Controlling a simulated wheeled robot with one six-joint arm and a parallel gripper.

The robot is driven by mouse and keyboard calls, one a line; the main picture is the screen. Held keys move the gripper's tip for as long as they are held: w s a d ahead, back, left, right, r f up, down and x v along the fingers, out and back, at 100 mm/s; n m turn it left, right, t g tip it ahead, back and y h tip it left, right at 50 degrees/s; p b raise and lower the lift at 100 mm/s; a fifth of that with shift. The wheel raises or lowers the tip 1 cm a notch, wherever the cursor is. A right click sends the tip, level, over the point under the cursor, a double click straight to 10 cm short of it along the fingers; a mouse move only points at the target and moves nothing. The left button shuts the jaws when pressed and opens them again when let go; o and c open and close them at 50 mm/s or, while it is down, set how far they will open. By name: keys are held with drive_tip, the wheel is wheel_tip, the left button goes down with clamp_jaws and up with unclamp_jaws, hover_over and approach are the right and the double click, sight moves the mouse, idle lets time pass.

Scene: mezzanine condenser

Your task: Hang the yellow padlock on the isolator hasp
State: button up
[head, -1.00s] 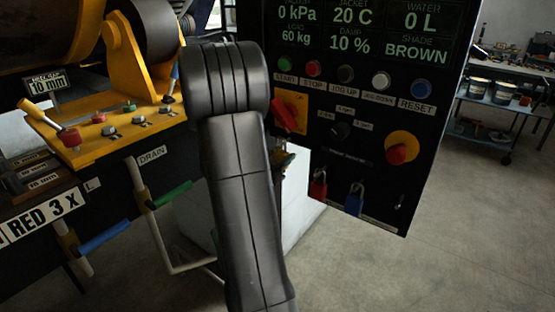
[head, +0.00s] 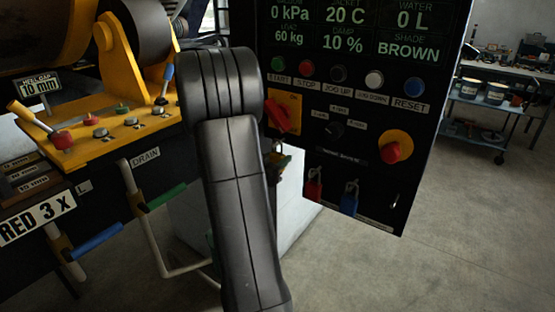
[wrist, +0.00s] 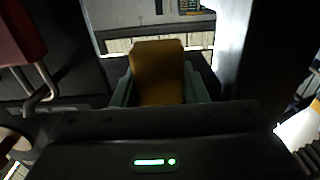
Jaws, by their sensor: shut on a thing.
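The yellow padlock (wrist: 158,72) sits between the pale green fingers of my gripper (wrist: 158,92) in the wrist view, and the gripper is shut on it. Its shackle cannot be made out. In the head view my arm hides most of the gripper; a small yellowish patch shows just right of the arm, below the isolator. The isolator's red handle (head: 278,115) on its yellow plate (head: 293,104) is at the panel's left edge, partly behind my arm. I cannot make out the hasp.
A red padlock (head: 314,188) and a blue padlock (head: 349,201) hang low on the black control panel (head: 365,165). A red padlock-like body (wrist: 20,38) is close at upper left in the wrist view. Yellow machinery (head: 100,140) with levers stands left. Open floor (head: 450,220) lies right.

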drive_tip(key=o, duration=1.1)
drive_tip(key=shift+o, duration=0.2)
drive_tip(key=b+v, duration=0.2)
drive_tip(key=v, duration=1.1)
drive_tip(key=shift+s+a, duration=0.25)
drive_tip(key=shift+s, duration=0.1)
drive_tip(key=p+x, duration=0.2)
drive_tip(key=x, duration=1.1)
drive_tip(key=shift+w+d, duration=0.25)
drive_tip(key=shift+w+r, duration=0.1)
drive_tip(key=shift+r, duration=0.15)
drive_tip(key=shift+s+a+r, duration=0.15)
drive_tip(key=shift+s+a, duration=0.05)
drive_tip(key=shift+s, duration=0.1)
